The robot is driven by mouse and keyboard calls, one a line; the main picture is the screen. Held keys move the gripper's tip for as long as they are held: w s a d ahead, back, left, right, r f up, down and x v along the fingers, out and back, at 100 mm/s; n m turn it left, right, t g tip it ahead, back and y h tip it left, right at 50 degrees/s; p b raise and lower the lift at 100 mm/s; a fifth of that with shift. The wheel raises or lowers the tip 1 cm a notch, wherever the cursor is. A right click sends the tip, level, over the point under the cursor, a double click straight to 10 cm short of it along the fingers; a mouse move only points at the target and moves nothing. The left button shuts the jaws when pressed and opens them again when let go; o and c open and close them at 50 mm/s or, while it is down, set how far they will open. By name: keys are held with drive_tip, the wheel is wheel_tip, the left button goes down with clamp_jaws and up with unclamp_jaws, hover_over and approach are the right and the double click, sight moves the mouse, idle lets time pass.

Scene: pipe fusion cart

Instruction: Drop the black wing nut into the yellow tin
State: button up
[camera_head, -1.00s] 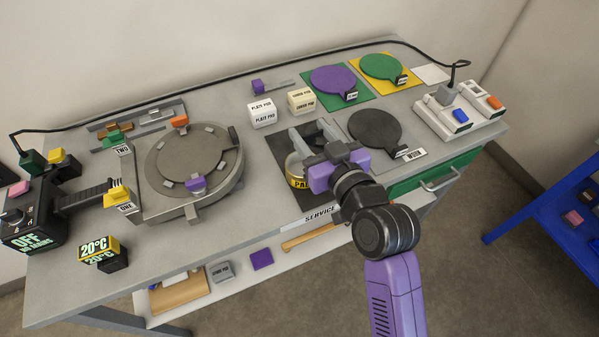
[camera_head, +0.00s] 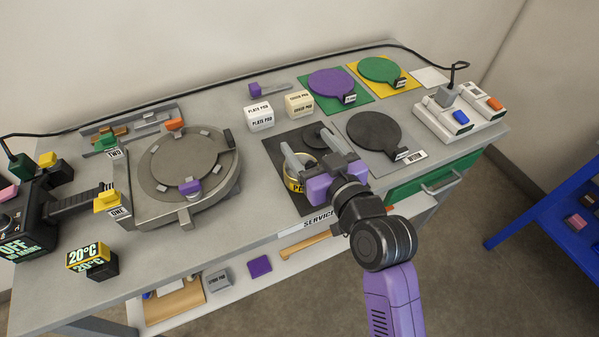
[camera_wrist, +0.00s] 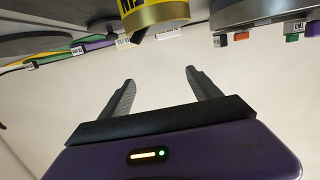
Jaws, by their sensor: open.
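The yellow tin (camera_head: 292,184) stands on a black mat at the cart's front edge, partly hidden by my gripper. It also shows at the top of the wrist view (camera_wrist: 158,14), beyond my fingertips. My gripper (camera_head: 308,141) is open, with its fingers reaching over the tin and mat area. In the wrist view my gripper (camera_wrist: 160,76) shows nothing between its fingers. I cannot make out the black wing nut in either view; a small dark shape below the tin in the wrist view is too unclear to name.
A dark disc (camera_head: 318,136) lies on the black mat (camera_head: 283,151) behind the fingers. A black round plate (camera_head: 374,130) is to the right. Two pad boxes (camera_head: 260,117) stand behind. A round heater plate (camera_head: 188,160) fills the left. The cart front has a green drawer (camera_head: 425,182).

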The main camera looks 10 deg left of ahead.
drive_tip(key=b+v, duration=0.1)
drive_tip(key=v, duration=0.6)
drive_tip(key=shift+s+d, duration=0.2)
drive_tip(key=shift+s, duration=0.15)
wheel_tip(320, 180, up, 4)
drive_tip(key=d+m+t, duration=0.2)
drive_tip(key=s+d+f+m+t+h, duration=0.3)
drive_tip(key=s+d+f+h, duration=0.1)
drive_tip(key=s+d, duration=0.55)
drive_tip(key=s+d+f+g+h, duration=0.1)
drive_tip(key=s+d+f, duration=0.1)
drive_tip(key=s, duration=0.6)
drive_tip(key=s+d+f+m+g+h, duration=0.1)
drive_tip(key=s+d, duration=0.3)
drive_tip(key=s, duration=0.4)
drive_tip(key=s+d+f+g+h, duration=0.1)
drive_tip(key=s+d+f+h, duration=0.2)
drive_tip(key=s, duration=0.5)
drive_tip(key=shift+f+m+g, duration=0.2)
drive_tip(key=shift+m+g, duration=0.1)
drive_tip(key=shift+m, duration=0.1)
